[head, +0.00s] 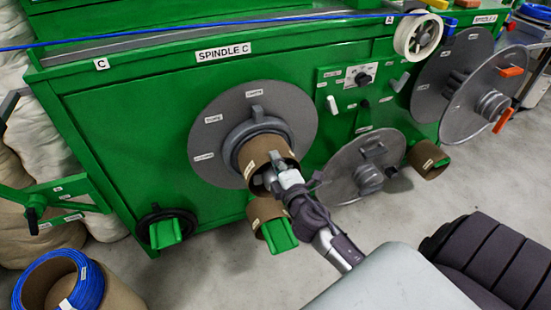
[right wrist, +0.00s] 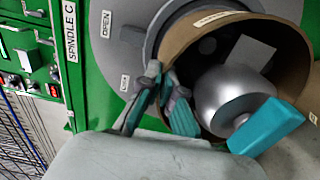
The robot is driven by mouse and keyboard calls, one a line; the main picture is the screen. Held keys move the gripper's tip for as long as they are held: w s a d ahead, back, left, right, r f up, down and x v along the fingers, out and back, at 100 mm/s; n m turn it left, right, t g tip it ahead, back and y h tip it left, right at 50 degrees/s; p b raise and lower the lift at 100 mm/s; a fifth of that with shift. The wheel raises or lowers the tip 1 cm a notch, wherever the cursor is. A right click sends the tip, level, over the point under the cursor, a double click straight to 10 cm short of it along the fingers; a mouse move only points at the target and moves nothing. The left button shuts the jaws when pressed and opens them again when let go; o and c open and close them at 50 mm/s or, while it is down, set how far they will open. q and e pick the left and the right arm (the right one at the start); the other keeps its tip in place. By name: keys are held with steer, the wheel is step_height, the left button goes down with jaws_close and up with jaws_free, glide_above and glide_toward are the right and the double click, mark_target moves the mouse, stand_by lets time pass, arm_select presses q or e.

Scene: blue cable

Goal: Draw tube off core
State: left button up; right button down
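The brown cardboard tube (head: 257,155) sits around the core at the middle of spindle C's grey flange (head: 207,130). In the right wrist view the tube (right wrist: 212,30) shows its open end, with a silver dome (right wrist: 232,100) in the opening. A dark grey collar (head: 243,127) rings the core behind the tube. My right gripper (head: 275,181) is at the tube's front rim. In the right wrist view its fingers (right wrist: 163,92) come together with the tube wall between them, one outside and one inside. The hidden depth of the core cannot be seen. My left gripper is out of view.
Below is another brown tube (head: 263,211) with a green handle (head: 280,236). A blue cable (head: 150,37) runs across the top. A control panel (head: 362,90) and grey reels (head: 478,95) are at right.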

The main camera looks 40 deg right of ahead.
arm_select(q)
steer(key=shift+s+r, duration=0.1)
arm_select(e)
steer(key=shift+s+a, duration=0.1)
steer(key=shift+s, duration=0.25)
stand_by(0.5)
steer(key=shift+v, duration=1.45)
arm_select(q)
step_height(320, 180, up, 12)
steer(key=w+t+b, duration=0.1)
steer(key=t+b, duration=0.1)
steer(key=b, duration=0.4)
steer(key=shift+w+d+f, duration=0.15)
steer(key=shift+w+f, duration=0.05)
arm_select(e)
steer(key=v, duration=1.4)
steer(key=shift+s, duration=0.2)
steer(key=shift+a, duration=0.15)
steer(key=shift+r, duration=0.1)
